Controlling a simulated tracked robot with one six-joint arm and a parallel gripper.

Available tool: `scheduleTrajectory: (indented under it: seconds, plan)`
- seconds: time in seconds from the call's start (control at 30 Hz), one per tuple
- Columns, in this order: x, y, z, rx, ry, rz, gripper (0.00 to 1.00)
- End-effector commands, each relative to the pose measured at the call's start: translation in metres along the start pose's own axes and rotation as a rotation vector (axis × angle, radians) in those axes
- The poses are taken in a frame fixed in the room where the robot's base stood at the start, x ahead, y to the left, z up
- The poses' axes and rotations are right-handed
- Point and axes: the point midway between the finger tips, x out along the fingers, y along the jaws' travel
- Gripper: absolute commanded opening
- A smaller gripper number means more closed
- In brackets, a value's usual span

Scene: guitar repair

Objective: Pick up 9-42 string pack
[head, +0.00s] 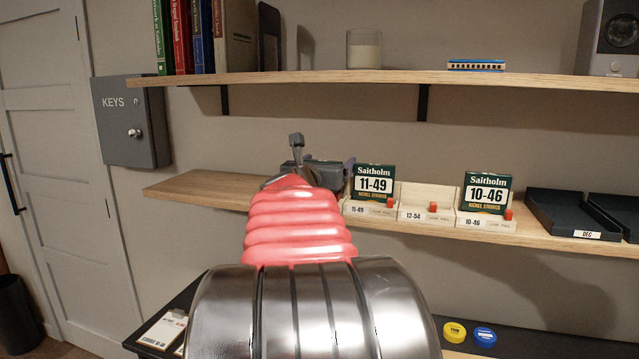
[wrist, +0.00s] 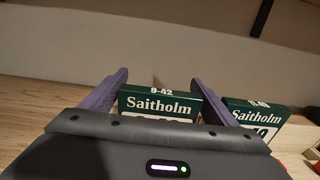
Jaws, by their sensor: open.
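The 9-42 string pack (wrist: 158,103) is a green and white Saitholm pack in the wrist view. Its lower part is hidden behind my gripper body, and in the head view my arm hides it. My gripper (wrist: 158,82) is open, with one purple finger on each side of the pack. I cannot tell whether either finger touches it. My gripper also shows in the head view (head: 318,168), at the lower shelf.
The 11-49 pack (head: 374,184) stands close to the right of my gripper, and also shows in the wrist view (wrist: 257,115). Farther right are the 12-54 holder (head: 426,200), the 10-46 pack (head: 486,193) and black trays (head: 572,212). The upper shelf (head: 400,77) is above. The lower shelf (head: 190,188) is clear at left.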

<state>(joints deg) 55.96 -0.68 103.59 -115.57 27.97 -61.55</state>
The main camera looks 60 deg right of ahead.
Motion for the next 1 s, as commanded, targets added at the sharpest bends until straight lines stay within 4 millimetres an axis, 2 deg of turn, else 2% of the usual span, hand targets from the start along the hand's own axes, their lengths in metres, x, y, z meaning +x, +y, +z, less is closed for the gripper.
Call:
scheduleTrajectory:
  seconds: [0.2,0.67,1.0]
  plan:
    - [-0.0003,0.0003,0.0,0.0,0.0,0.0,0.81]
    - [-0.0003,0.0005,0.0001,0.0,0.0,0.001,0.5]
    - [-0.0002,0.0003,0.0038,0.001,-0.001,0.0,0.5]
